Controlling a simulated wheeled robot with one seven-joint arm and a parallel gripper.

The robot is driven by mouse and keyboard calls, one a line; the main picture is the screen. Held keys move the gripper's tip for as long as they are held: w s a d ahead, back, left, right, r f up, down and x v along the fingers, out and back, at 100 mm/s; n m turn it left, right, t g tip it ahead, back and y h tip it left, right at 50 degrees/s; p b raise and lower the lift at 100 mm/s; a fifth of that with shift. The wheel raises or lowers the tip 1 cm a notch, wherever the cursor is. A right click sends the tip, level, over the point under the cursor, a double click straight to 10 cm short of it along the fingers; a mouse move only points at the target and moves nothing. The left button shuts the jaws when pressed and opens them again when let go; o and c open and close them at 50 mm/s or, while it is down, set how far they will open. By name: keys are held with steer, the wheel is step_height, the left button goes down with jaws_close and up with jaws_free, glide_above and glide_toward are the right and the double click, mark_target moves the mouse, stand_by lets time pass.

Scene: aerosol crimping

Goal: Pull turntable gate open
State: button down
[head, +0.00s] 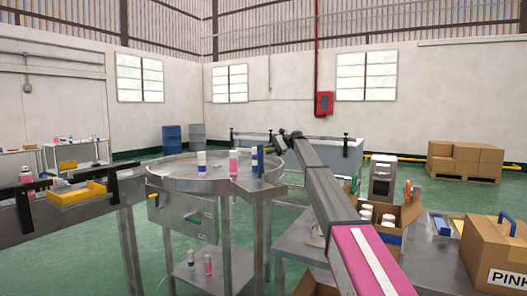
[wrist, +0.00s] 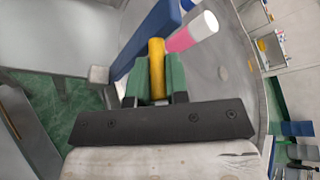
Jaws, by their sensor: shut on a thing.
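The round steel turntable (head: 178,182) stands left of centre in the head view, with several cans on it. The blue gate (head: 260,160) stands near its right edge. In the wrist view the gate (wrist: 150,38) is a blue bar running diagonally, with a yellow round handle (wrist: 156,58) in front of it. My gripper (wrist: 157,82) has its green fingers shut on this handle, one on each side. In the head view my gripper (head: 279,142) is small and dark just above the gate. A pink can (wrist: 190,34) with a white end is beside the gate in the wrist view.
A white can (head: 201,163) and a pink can (head: 233,164) stand on the turntable. A conveyor with a yellow tray (head: 77,191) is at left. An open carton of white-capped cans (head: 385,215) and a closed carton (head: 490,250) stand at right.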

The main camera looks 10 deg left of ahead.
steer(key=shift+w+d+f, duration=0.15)
steer(key=shift+w+d, duration=0.05)
steer(key=shift+d, duration=0.1)
steer(key=shift+y, duration=0.3)
steer(key=c, duration=1.1)
jaws_free()
steer(key=v, duration=1)
steer(key=shift+w+d, duration=0.2)
steer(key=shift+d, duration=0.1)
